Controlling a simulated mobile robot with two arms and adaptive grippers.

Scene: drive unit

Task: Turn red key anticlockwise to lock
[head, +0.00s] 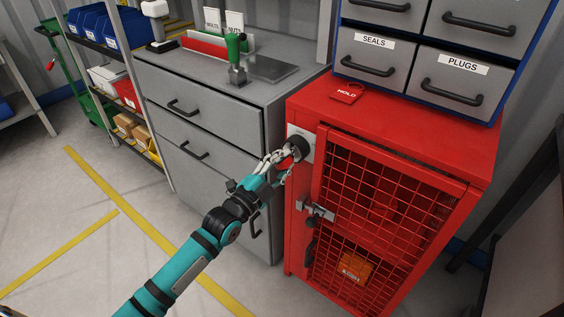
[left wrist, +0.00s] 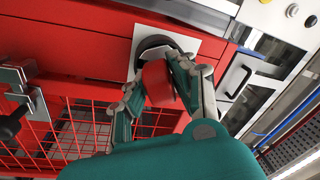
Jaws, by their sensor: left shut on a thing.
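The red key (left wrist: 157,82) shows in the left wrist view as a thick red grip in front of a round black lock collar (left wrist: 152,42) on a pale square plate (left wrist: 187,43). In the head view the plate (head: 307,150) sits at the upper left of the red cabinet's front. My left gripper (head: 284,161) is shut on the red key, with its fingers on either side of it. It also shows in the left wrist view (left wrist: 156,92). The fingers hide much of the key in the head view. The key's joint with the lock is hidden. My right gripper is not in view.
The red mesh-door cabinet (head: 473,173) has a latch (head: 316,210) and dark handle below the lock. A grey drawer unit (head: 210,88) stands close on the left. A red HOLD tag (head: 346,93) lies on the cabinet top. The floor (head: 75,225) at left is clear.

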